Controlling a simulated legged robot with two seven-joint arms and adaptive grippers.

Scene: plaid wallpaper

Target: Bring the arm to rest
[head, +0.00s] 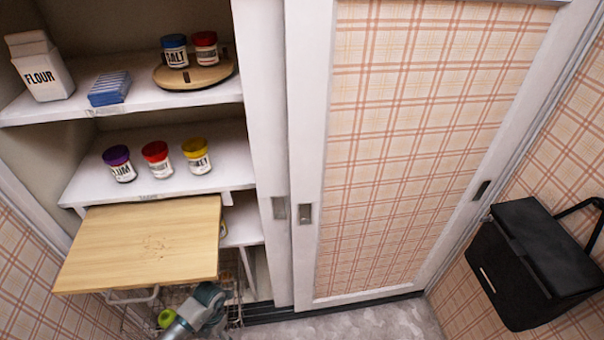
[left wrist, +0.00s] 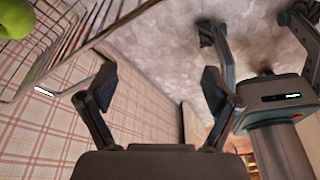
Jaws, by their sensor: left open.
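My left gripper (left wrist: 158,82) is open and empty in the left wrist view, its two fingers spread apart over plaid wall and floor. In the head view only a grey and teal part of my arm shows at the bottom, in front of the wire basket; its fingers cannot be made out there. My right gripper (left wrist: 258,45) shows in the left wrist view at the upper right, its dark fingers wide apart with only floor between them. It is not seen in the head view.
A wire basket (head: 235,291) with a green apple (head: 166,318) is close to my left arm; the apple also shows in the left wrist view (left wrist: 15,18). A wooden board (head: 140,245) juts out above. Shelves hold jars and flour (head: 40,75). A black box (head: 535,265) hangs right.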

